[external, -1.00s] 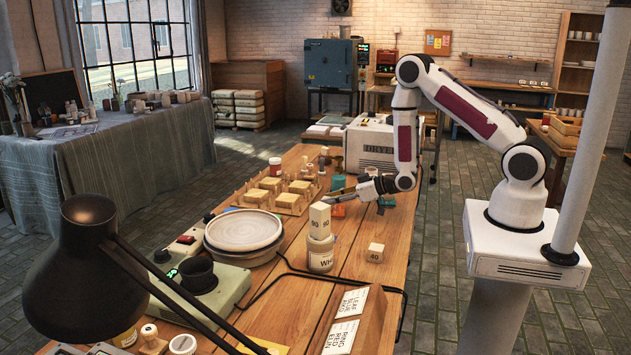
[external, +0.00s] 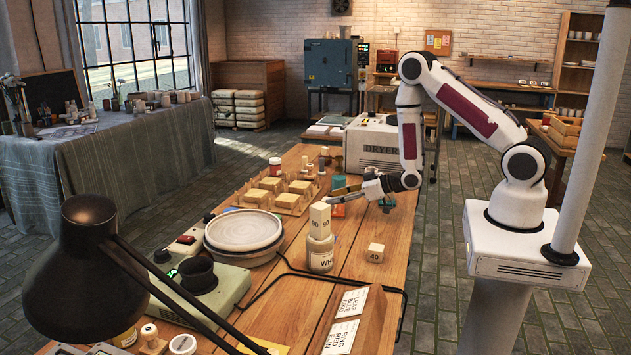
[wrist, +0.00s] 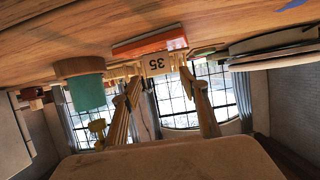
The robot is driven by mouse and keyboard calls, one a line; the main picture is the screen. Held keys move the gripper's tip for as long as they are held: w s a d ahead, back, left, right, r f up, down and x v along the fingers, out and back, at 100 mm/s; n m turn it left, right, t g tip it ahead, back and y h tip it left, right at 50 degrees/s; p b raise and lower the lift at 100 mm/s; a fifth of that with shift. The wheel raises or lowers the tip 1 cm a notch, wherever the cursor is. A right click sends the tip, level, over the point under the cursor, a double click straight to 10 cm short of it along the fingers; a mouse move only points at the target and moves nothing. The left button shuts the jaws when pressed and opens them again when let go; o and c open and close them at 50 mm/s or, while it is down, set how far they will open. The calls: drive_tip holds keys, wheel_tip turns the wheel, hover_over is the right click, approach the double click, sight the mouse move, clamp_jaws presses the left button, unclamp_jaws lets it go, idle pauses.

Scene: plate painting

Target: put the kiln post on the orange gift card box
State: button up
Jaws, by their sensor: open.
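A small pale block marked 35 (wrist: 157,64), likely the kiln post, shows in the wrist view just beyond and between my fingertips, without clear contact. The orange gift card box (wrist: 150,43) lies flat on the table close to that block in the wrist view. In the external view the orange box (external: 338,211) is partly hidden below my gripper (external: 327,196). My gripper also shows in the wrist view (wrist: 160,76), with its fingers apart and nothing held. In the external view I cannot make out the 35 block near the fingers.
A teal cylinder (wrist: 86,92) stands beside the orange box. The dryer (external: 371,146) is behind.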

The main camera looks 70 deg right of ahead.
drive_tip(key=shift+v, duration=2.75)
drive_tip(key=shift+w+r, duration=0.1)
drive_tip(key=shift+r, duration=0.05)
drive_tip(key=s+a+r+g+h, duration=0.1)
drive_tip(key=s+a+r+g, duration=0.15)
drive_tip(key=r, duration=0.65)
drive_tip(key=s+a+r+g, duration=0.1)
drive_tip(key=s+r+g, duration=0.15)
drive_tip(key=r, duration=0.55)
drive_tip(key=s+a+r+g, duration=0.1)
drive_tip(key=s+a+r, duration=0.2)
drive_tip(key=s, duration=0.4)
drive_tip(key=s+a+r+g, duration=0.1)
drive_tip(key=s+a+r, duration=0.1)
drive_tip(key=s, duration=0.6)
drive_tip(key=s+a+r+y, duration=0.1)
drive_tip(key=s+a+r, duration=0.2)
drive_tip(key=s, duration=0.4)
drive_tip(key=shift+s+a+r+g, duration=0.2)
drive_tip(key=shift+a+r+g, duration=0.15)
drive_tip(key=shift+r, duration=0.35)
drive_tip(key=shift+o, duration=0.5)
